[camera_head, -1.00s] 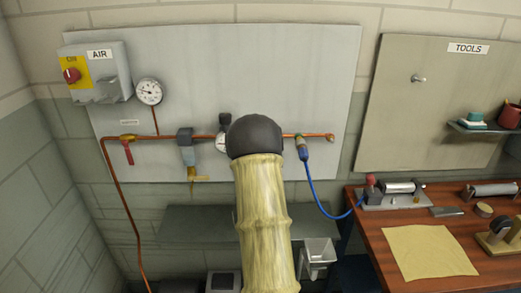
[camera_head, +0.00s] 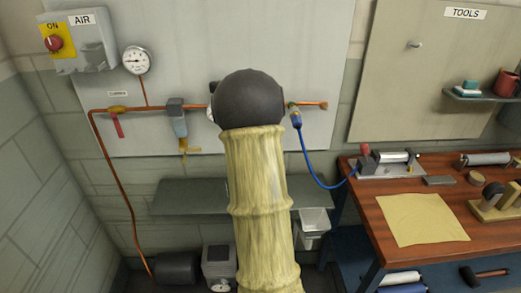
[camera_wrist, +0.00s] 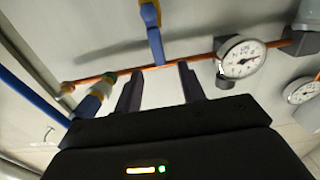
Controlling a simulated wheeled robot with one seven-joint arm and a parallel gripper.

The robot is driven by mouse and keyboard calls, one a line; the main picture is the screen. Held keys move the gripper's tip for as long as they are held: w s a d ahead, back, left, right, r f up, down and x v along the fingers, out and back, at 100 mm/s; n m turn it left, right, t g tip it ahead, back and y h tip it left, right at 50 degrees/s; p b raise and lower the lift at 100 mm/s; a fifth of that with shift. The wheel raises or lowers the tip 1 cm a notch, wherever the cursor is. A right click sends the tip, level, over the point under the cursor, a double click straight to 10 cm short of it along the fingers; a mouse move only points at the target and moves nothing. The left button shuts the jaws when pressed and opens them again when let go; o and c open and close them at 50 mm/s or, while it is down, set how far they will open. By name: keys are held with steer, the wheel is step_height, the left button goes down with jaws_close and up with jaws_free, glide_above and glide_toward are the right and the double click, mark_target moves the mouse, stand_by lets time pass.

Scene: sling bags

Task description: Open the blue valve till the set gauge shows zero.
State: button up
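The blue valve (camera_wrist: 155,42) shows in the wrist view on the copper pipe, its blue part sticking out from the pipe with a yellow piece (camera_wrist: 149,14) near its end. My gripper (camera_wrist: 158,78) is open and empty, its two dark fingers pointing toward the pipe on either side of the valve's base, apart from it. A white round gauge (camera_wrist: 242,59) sits on the pipe right of the valve; its reading is too small to tell. In the head view my arm hides the valve and gripper and nearly all of that gauge.
A larger gauge (camera_head: 136,61) hangs on the panel beside the AIR box (camera_head: 80,40) with its red knob. A red-handled valve (camera_head: 117,120) and a filter (camera_head: 177,122) are on the pipe. A blue hose (camera_head: 315,165) hangs right of my arm, near the wooden bench (camera_head: 365,225).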

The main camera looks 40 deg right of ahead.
steer(key=b+v, duration=0.1)
steer(key=v, duration=0.5)
steer(key=shift+s+a, duration=0.25)
steer(key=shift+w+a, duration=0.1)
steer(key=w+a+f+n+g+y+p, duration=0.15)
steer(key=a+y, duration=0.25)
steer(key=a, duration=0.4)
steer(key=w+a+f+n+g+y+p, duration=0.1)
steer(key=a+f+n+g+y, duration=0.2)
steer(key=a, duration=0.5)
steer(key=s+a+f+n+g+y+p, duration=0.1)
steer(key=s+a+g, duration=0.5)
steer(key=s+a, duration=0.6)
steer(key=a+n+y+p, duration=0.1)
steer(key=a+n+y, duration=0.1)
steer(key=a+y, duration=0.1)
steer(key=shift+s+a+f+g+y+p, duration=0.15)
steer(key=shift+a+f+g+y+p, duration=0.2)
steer(key=shift+a, duration=0.15)
